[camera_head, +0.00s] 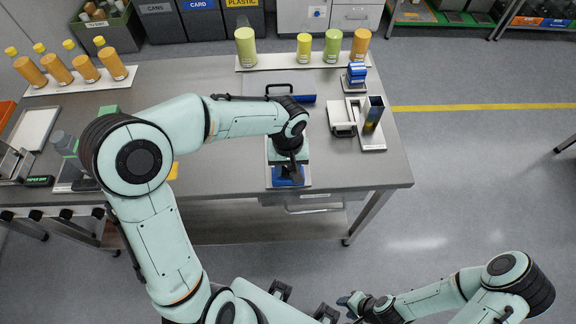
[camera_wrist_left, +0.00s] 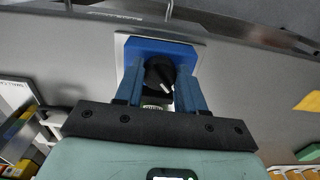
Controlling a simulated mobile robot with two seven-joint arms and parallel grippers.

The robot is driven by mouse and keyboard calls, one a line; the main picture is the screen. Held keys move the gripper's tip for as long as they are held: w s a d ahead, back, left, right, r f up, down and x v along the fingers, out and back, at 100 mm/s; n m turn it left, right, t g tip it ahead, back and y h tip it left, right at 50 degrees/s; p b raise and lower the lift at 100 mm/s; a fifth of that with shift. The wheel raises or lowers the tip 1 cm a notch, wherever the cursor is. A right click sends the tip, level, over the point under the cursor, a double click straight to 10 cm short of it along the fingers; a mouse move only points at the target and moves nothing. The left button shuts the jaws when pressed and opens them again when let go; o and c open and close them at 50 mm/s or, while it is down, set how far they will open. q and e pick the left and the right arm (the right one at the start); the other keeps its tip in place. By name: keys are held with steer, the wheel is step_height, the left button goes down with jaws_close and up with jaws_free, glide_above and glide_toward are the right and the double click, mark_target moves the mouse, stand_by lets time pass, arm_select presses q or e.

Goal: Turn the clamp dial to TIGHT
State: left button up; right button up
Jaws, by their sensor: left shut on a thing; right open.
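The clamp dial (camera_wrist_left: 158,72) is a round black knob with a white pointer mark, on a blue block (camera_wrist_left: 150,46) with a pale base plate. In the head view the blue block (camera_head: 284,182) is at the table's front edge, and my wrist mostly hides the dial. My left gripper (camera_wrist_left: 161,88) reaches down over the block and is shut on the dial, one blue finger on each side. The pointer slants toward the lower right in the wrist view. I cannot read any TIGHT marking. My right gripper (camera_head: 352,304) is open, away from the table at the bottom.
The grey table (camera_head: 225,175) has bare room left of the dial. A white clamp-like fixture (camera_head: 342,117) and a dark upright block (camera_head: 373,112) stand to the right.

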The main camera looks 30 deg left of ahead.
arm_select(q)
steer(key=m, duration=0.8)
steer(key=shift+a+m, duration=0.1)
steer(key=shift+m, duration=0.2)
steer(key=m+p, duration=0.1)
steer(key=m, duration=0.3)
steer(key=shift+a+m, duration=0.1)
steer(key=shift+m, duration=0.2)
steer(key=m, duration=0.4)
steer(key=shift+p, duration=0.35)
arm_select(e)
steer(key=shift+w+r, duration=0.75)
steer(key=shift+r, duration=0.3)
arm_select(q)
steer(key=shift+m, duration=0.4)
steer(key=o, duration=1)
steer(key=shift+o, duration=0.2)
